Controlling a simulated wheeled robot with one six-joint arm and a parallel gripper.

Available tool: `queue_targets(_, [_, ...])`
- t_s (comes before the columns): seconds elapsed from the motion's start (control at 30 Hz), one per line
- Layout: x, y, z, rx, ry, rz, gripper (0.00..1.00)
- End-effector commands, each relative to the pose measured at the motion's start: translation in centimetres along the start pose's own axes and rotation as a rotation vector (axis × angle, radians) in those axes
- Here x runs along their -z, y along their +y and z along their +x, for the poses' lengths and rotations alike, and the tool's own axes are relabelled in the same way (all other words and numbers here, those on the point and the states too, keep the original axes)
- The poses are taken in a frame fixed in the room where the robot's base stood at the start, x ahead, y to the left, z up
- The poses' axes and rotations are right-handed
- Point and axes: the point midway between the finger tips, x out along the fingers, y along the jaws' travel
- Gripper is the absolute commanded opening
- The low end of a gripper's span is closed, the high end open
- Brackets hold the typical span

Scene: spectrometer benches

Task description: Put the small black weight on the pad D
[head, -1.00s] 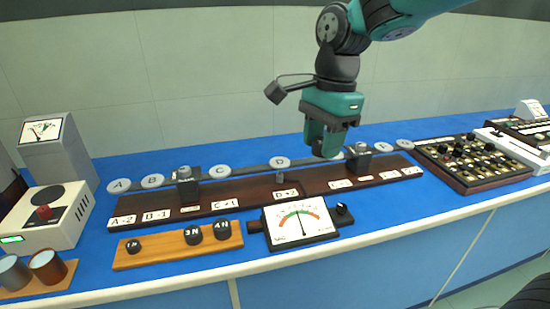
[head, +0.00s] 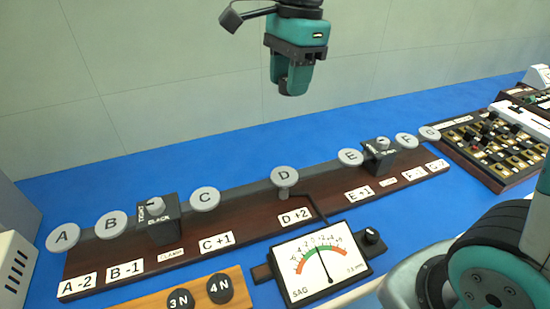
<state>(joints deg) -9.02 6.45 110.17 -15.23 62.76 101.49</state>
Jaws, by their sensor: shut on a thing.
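Pad D (head: 284,177) is a round grey disc on a short post, at the middle of the long dark beam (head: 240,216). It is empty. My gripper (head: 290,86) hangs fingers-down, high above pad D in the picture and clear of it. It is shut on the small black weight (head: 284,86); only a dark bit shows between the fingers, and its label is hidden. Two other black weights, 3N (head: 180,299) and 4N (head: 219,288), sit on the wooden rack (head: 140,304) at the front.
Pads A (head: 63,237), B (head: 111,224), C (head: 204,198), E (head: 351,157), F (head: 406,141) and G (head: 430,133) line the beam. Black clamps (head: 162,222) stand between B and C and between E and F (head: 379,157). The SAG meter (head: 318,262) sits in front.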

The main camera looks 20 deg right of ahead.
Motion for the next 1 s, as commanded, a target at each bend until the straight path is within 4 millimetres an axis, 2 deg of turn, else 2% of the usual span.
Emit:
queue_targets(0.07, [0.0, 0.0, 0.5, -0.003, 0.000, -0.001, 0.10])
queue_targets(0.17, [0.1, 0.1, 2.4, -0.007, -0.001, -0.004, 0.10])
queue_targets(0.4, [0.8, 0.1, 9.1, -0.009, 0.000, -0.004, 0.10])
queue_targets(0.6, [1.5, 0.1, 13.8, -0.006, 0.000, -0.003, 0.10])
queue_targets(0.87, [2.0, 0.1, 16.5, -0.004, 0.001, 0.000, 0.10])
queue_targets(1.0, [2.2, 0.1, 18.7, -0.005, 0.001, 0.000, 0.10])
